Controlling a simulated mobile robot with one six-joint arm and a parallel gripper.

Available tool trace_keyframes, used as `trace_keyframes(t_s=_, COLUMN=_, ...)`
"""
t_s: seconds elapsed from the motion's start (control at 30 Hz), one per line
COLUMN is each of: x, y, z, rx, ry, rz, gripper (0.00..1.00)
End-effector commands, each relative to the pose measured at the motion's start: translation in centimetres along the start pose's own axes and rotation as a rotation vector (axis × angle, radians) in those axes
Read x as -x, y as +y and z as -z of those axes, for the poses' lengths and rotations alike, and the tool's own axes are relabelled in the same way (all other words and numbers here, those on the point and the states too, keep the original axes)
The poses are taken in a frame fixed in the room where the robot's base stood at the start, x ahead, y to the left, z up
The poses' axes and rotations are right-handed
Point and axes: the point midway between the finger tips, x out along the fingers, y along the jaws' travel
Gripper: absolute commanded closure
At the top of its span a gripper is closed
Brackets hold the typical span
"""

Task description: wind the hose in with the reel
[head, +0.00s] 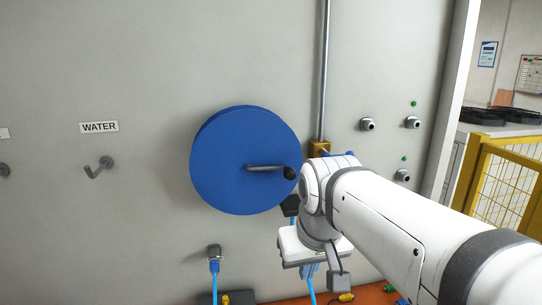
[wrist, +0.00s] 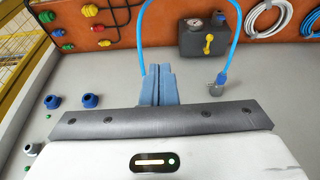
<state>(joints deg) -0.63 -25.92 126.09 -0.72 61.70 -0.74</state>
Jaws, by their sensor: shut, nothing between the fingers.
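The reel is a round blue disc (head: 235,155) on the grey wall in the head view. Its crank handle (head: 266,168) ends in a dark knob at the right. The light blue hose (head: 214,284) hangs from a metal wall fitting below the reel; in the wrist view the hose (wrist: 233,45) loops up from that fitting and runs down behind my fingers. My gripper (head: 309,270) points down, below and right of the reel, away from the crank. Its blue fingers (wrist: 158,85) are together and empty. Whether they touch the hose I cannot tell.
A hook under the WATER label (head: 99,127) sticks out left of the reel. A vertical pipe (head: 323,70) runs down the wall to a yellow valve. An orange board (wrist: 170,22) carries coloured connectors and coiled hoses. A yellow fence (head: 505,180) stands at the right.

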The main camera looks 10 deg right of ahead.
Motion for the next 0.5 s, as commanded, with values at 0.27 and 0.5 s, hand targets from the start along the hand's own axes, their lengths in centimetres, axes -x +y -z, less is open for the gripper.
trace_keyframes(t_s=0.27, x=10.9, y=0.1, z=11.4, rx=0.009, ry=0.024, rz=-0.020, gripper=1.00)
trace_keyframes(t_s=0.5, x=18.6, y=0.0, z=17.4, rx=0.008, ry=0.040, rz=-0.033, gripper=1.00)
